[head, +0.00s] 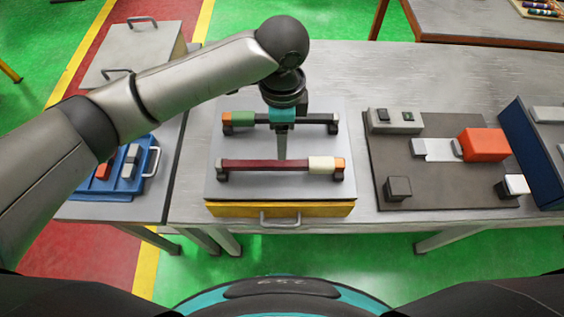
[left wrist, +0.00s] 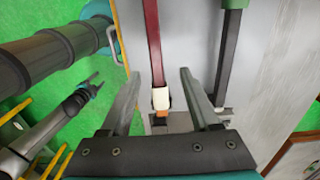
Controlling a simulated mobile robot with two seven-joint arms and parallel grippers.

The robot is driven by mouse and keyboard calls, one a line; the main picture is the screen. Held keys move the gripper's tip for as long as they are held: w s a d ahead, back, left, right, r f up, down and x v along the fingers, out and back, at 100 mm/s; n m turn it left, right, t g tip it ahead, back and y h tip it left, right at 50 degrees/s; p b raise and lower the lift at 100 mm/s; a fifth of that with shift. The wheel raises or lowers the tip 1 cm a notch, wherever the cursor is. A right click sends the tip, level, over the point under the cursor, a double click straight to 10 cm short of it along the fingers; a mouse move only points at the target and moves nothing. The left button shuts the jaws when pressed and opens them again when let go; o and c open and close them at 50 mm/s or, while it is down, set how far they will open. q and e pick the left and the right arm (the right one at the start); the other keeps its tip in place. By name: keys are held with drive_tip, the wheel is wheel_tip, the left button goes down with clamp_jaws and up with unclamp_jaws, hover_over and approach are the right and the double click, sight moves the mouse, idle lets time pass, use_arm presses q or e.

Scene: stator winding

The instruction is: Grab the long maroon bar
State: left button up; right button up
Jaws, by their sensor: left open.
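The long maroon bar (head: 265,166) lies level across the near side of a grey board, its ends on dark supports. Its right end has a cream sleeve (head: 322,163) and an orange tip. My left gripper (head: 283,147) points down above the board, between the maroon bar and the black bar behind it. In the left wrist view my left gripper (left wrist: 160,87) is open and empty. The maroon bar (left wrist: 153,40) runs up the picture there, with the cream end between the fingers in the picture; touching is not visible. My right gripper (left wrist: 93,80) shows small at left, its jaws unclear.
A black bar (head: 300,119) with a green sleeve lies behind, partly hidden by my gripper. The board sits on a yellow drawer unit (head: 235,209). A blue tray (head: 100,186) stands left. A dark plate (head: 430,190) with an orange block (head: 485,143) lies right.

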sight(282, 163)
use_arm(q)
wheel_tip(282, 163, down, 3)
drive_tip(key=shift+f, duration=0.15)
drive_tip(key=shift+s+f, duration=0.2)
drive_tip(key=shift+f, duration=1.15)
drive_tip(key=shift+s+f, duration=0.15)
drive_tip(key=shift+f, duration=1.15)
drive_tip(key=shift+c, duration=0.3)
clamp_jaws()
drive_tip(key=shift+r, duration=0.1)
